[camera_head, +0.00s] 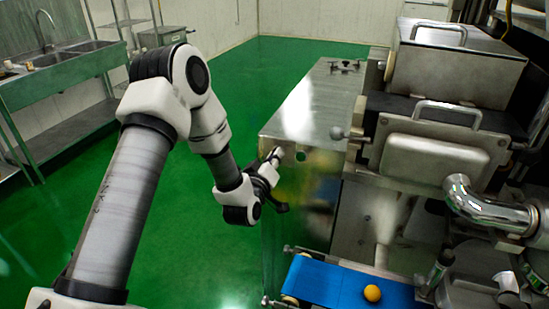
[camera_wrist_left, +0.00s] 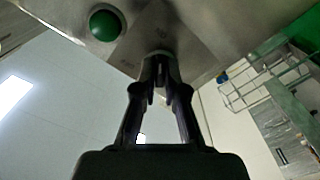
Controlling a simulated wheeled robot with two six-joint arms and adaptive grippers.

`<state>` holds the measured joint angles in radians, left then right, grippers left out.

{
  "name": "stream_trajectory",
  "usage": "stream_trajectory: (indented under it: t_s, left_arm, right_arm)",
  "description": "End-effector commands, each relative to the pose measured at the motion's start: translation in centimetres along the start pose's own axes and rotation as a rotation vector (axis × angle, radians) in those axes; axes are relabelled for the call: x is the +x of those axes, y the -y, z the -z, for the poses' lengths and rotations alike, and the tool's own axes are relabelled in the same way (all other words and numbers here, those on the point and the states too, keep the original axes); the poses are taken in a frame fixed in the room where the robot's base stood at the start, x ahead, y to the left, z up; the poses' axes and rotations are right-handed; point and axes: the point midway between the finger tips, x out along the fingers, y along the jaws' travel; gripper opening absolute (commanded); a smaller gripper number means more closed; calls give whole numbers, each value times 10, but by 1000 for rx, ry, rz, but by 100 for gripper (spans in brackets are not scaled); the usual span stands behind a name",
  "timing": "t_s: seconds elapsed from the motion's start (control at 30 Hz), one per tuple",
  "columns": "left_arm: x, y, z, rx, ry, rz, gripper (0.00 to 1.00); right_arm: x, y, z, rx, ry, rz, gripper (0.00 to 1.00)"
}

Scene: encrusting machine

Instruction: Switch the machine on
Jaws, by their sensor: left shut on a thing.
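The metal encrusting machine (camera_head: 310,105) stands to the right in the head view. My left gripper (camera_head: 275,158) is at the machine's side panel, near its top left edge. In the left wrist view, the two dark fingers of my left gripper (camera_wrist_left: 160,68) come together on a small knob (camera_wrist_left: 158,57) on the metal panel. The fingers cover most of the knob, so its exact turn position cannot be seen. A round green button (camera_wrist_left: 106,24) sits on the same panel, apart from the fingers. My right gripper is not in view.
A blue conveyor belt (camera_head: 325,281) with a yellow-orange ball (camera_head: 372,293) on it juts from the machine below my arm. A steel hopper box (camera_head: 455,62) and a curved pipe (camera_head: 480,205) are to the right. A sink counter (camera_head: 70,70) stands far left. Green floor between is clear.

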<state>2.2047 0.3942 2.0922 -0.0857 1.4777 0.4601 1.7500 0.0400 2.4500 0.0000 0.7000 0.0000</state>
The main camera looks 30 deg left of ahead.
Motion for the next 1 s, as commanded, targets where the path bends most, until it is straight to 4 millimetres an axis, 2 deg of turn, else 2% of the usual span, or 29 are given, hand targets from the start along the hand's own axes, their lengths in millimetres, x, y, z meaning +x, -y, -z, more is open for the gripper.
stream_trajectory:
  t_s: [0.23, 0.27, 0.3, 0.67, 0.77, 1.0]
  left_arm:
    - [0, 0, -2, 1, 4, 0, 0]
    - [0, 0, -2, 1, 4, 0, 21]
    - [0, 0, -2, 1, 4, 0, 35]
    - [-4, 0, -1, -1, 2, 1, 35]
    - [-17, 1, -1, -2, 4, 2, 35]
    - [-77, 1, -3, -1, 8, 4, 35]
  right_arm:
    - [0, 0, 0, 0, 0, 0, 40]
    - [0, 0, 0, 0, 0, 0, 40]
    - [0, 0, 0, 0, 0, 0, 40]
    - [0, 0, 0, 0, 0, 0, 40]
    - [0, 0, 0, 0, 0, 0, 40]
    - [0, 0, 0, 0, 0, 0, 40]
